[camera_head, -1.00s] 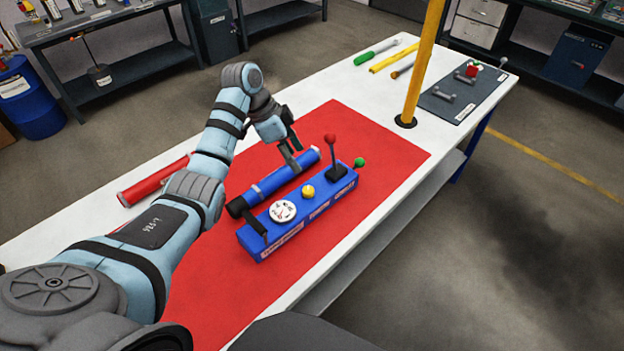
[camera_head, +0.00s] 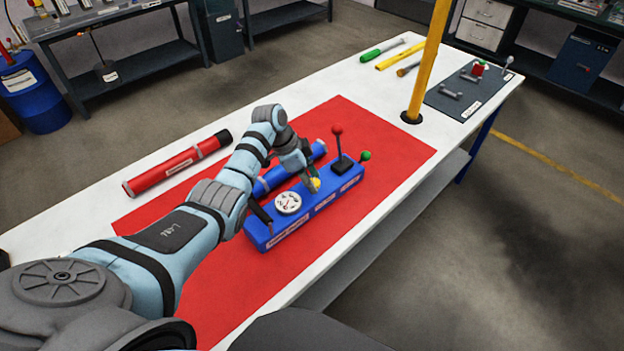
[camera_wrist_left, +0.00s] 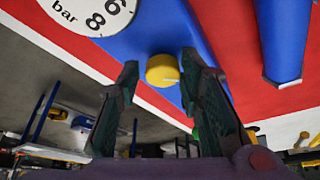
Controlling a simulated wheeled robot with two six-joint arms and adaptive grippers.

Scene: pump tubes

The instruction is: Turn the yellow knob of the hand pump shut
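The blue hand pump (camera_head: 330,200) stands on the red mat (camera_head: 390,150). Its yellow knob (camera_head: 315,184) is on top, between the white gauge (camera_head: 288,203) and the black lever base with a red-tipped lever (camera_head: 337,131). My left gripper (camera_head: 312,180) is at the knob. In the left wrist view the knob (camera_wrist_left: 162,70) lies between the tips of my left gripper (camera_wrist_left: 160,75), with a visible gap on each side. The fingers are apart and hold nothing. Part of the knob is hidden by the gripper in the head view. My right gripper is not in view.
A blue cylinder (camera_head: 272,180) lies behind the pump, partly under my left arm. A red cylinder (camera_head: 175,165) lies at the table's left. A yellow post (camera_head: 428,60) rises from the table. A green ball (camera_head: 366,155) sticks out at the pump's right end.

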